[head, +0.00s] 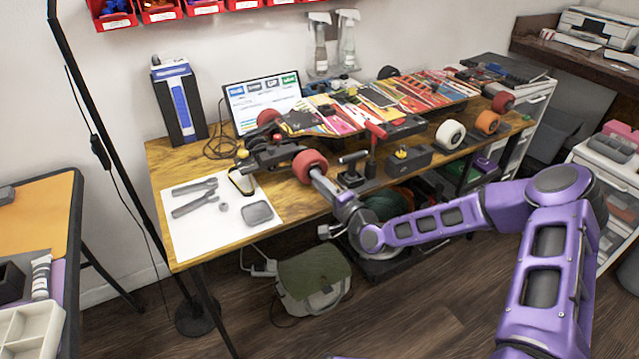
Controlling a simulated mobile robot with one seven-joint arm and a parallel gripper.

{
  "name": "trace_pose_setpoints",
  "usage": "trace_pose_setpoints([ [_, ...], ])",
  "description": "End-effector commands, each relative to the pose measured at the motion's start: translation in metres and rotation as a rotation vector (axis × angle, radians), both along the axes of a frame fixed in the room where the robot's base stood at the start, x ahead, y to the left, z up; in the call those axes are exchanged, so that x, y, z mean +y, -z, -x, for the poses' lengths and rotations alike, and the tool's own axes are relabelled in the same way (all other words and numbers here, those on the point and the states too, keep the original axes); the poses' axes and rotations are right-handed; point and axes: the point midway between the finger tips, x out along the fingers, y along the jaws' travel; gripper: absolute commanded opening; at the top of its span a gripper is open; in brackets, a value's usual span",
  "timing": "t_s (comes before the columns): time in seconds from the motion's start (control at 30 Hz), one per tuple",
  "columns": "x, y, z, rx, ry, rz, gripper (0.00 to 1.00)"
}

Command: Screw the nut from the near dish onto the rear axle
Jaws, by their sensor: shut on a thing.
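A skateboard (375,105) with a colourful deck lies on the wooden workbench. Its rear axle, at the left end, carries a red wheel (307,162) on the near side and another red wheel (268,117) on the far side. My gripper (318,175) is at the outer face of the near red wheel, in line with the axle. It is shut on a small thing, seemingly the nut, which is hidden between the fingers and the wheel. The axle's near end is hidden too. A grey dish (257,213) lies on the white sheet; no nut is discernible in it.
The white sheet (205,235) holds wrenches (194,196) and a small round grey part (223,207). A red-handled tool (373,140) and a black box (408,160) stand right of my gripper. A white wheel (450,134) sits farther right. A bag (313,278) is below the bench.

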Motion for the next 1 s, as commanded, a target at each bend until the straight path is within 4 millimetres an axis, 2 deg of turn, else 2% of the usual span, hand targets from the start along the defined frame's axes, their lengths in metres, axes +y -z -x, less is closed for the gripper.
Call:
trace_pose_setpoints([
  [0.17,-0.0004,0.001,0.0007,0.001,-0.001,0.002,0.0],
  [0.2,-0.0003,0.0009,0.0007,0.0,-0.001,0.003,0.35],
  [0.37,-0.0003,0.0006,0.0004,0.0,-0.001,0.004,0.63],
  [0.57,-0.0001,0.0003,0.0001,-0.002,0.0,0.004,0.63],
  [0.63,-0.0001,0.0003,0.0001,-0.002,0.0,0.004,0.52],
  [0.67,-0.0001,0.0003,0.0001,-0.002,0.0,0.004,0.51],
  [1.0,-0.0002,0.0002,0.0,-0.002,0.0,0.004,0.51],
])
